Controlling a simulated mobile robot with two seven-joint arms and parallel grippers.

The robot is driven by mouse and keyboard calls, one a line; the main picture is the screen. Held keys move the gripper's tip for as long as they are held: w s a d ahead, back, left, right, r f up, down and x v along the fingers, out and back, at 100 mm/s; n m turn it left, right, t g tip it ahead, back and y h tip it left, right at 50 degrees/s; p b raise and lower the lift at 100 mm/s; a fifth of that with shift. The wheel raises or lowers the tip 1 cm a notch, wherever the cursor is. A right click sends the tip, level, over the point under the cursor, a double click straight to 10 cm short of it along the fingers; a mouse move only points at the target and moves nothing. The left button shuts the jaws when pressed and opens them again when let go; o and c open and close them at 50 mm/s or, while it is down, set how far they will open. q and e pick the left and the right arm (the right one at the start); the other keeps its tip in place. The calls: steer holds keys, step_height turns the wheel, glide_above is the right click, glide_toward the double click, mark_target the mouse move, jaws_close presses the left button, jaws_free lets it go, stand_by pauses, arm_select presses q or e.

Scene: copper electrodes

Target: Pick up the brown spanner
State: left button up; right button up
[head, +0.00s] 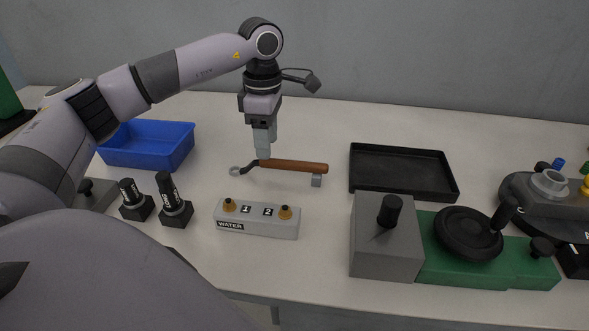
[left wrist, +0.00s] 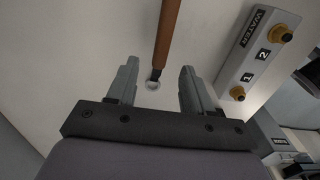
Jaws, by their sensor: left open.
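The brown spanner (head: 297,166) lies on the table in the middle of the head view. It has a brown handle, a dark neck with a ring end at the left, and a grey piece at its right end. My left gripper (head: 263,153) points down over the spanner's left part, near where handle and neck meet. In the left wrist view the spanner's handle (left wrist: 168,30) runs down from the top edge, and its ring end shows between the open fingers of the gripper (left wrist: 158,82). The fingers are apart and hold nothing. My right gripper is not in view.
A grey WATER block (head: 257,232) with two brass fittings stands in front of the spanner. A black tray (head: 402,188) is to the right, a blue bin (head: 147,157) to the left. Two black-knobbed pieces (head: 174,204) stand front left. A green-and-grey fixture with a handwheel (head: 468,234) is front right.

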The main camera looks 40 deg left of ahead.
mark_target(268, 167)
arm_select(q)
step_height(268, 167, down, 6)
steer(key=shift+f, duration=0.25)
jaws_close()
